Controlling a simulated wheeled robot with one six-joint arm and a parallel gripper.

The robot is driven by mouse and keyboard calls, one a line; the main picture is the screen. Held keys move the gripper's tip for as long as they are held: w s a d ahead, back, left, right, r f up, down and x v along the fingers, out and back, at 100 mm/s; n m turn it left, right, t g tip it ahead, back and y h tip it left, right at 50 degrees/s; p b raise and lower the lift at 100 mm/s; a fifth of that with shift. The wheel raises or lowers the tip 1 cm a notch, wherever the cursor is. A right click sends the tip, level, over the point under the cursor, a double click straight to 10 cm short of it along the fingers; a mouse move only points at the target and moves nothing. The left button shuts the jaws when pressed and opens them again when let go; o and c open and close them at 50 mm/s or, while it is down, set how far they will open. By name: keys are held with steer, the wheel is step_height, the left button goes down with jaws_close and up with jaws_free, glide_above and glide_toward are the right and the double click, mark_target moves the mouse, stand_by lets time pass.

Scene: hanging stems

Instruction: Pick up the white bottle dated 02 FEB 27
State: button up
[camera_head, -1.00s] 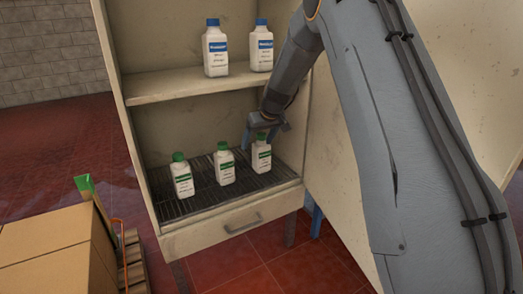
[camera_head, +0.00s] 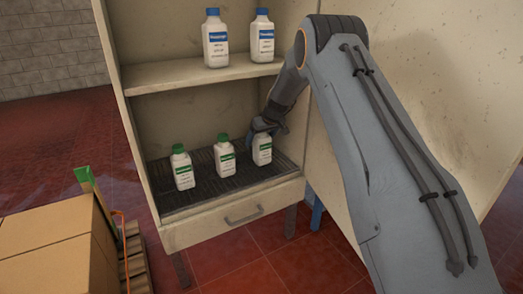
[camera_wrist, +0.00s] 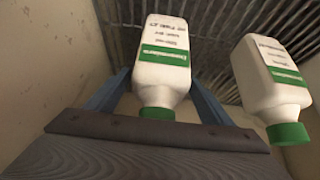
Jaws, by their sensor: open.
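Three white bottles with green caps stand upright on the dark ribbed lower shelf: a left one (camera_head: 182,168), a middle one (camera_head: 225,157) and a right one (camera_head: 262,150). My gripper (camera_head: 264,127) is at the top of the right bottle and partly hides it. In the wrist view the open blue-grey fingers stand on either side of one green-capped bottle (camera_wrist: 164,62), with no clear grip on it. A second green-capped bottle (camera_wrist: 268,78) stands outside the fingers, to the right. The dates are too small and blurred to read.
Two white bottles with blue caps, a left one (camera_head: 215,40) and a right one (camera_head: 262,38), stand on the upper shelf (camera_head: 190,80) above. The cabinet side wall is close to my arm. A drawer (camera_head: 235,215) is below; cardboard boxes (camera_head: 50,245) are at the lower left.

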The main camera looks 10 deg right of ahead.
steer(key=shift+w+a+f, duration=0.1)
steer(key=shift+w+f, duration=0.3)
steer(key=shift+f, duration=0.15)
steer(key=shift+c, duration=0.4)
steer(key=c, duration=1.4)
steer(key=shift+r, duration=0.15)
steer(key=shift+c, duration=0.8)
